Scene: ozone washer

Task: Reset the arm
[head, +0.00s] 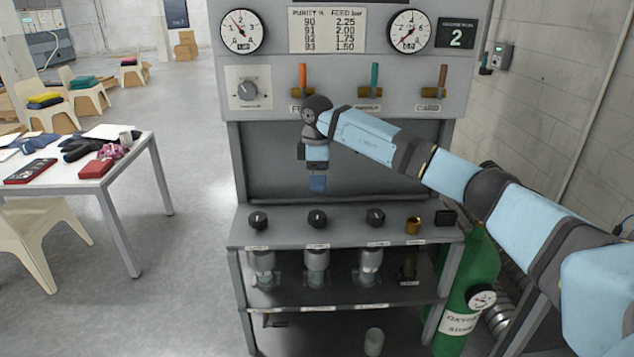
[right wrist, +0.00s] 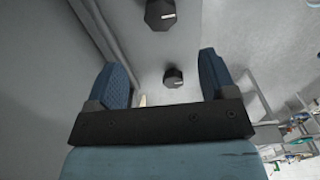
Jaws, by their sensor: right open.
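My right arm reaches in from the right in the head view, across the front of a grey machine (head: 345,160). My right gripper (head: 317,184) hangs pointing down above the machine's shelf and the middle black knob (head: 317,218). In the right wrist view, the two blue fingers of the gripper (right wrist: 170,85) are wide apart with nothing between them but the view of a black knob (right wrist: 173,77) on the shelf below. My left gripper does not show.
The panel above has two gauges (head: 241,32), a dial (head: 247,90) and three coloured levers (head: 375,78). A green oxygen cylinder (head: 470,290) stands at the right. A white table (head: 120,165) with gloves and cases is at the left. The floor between is clear.

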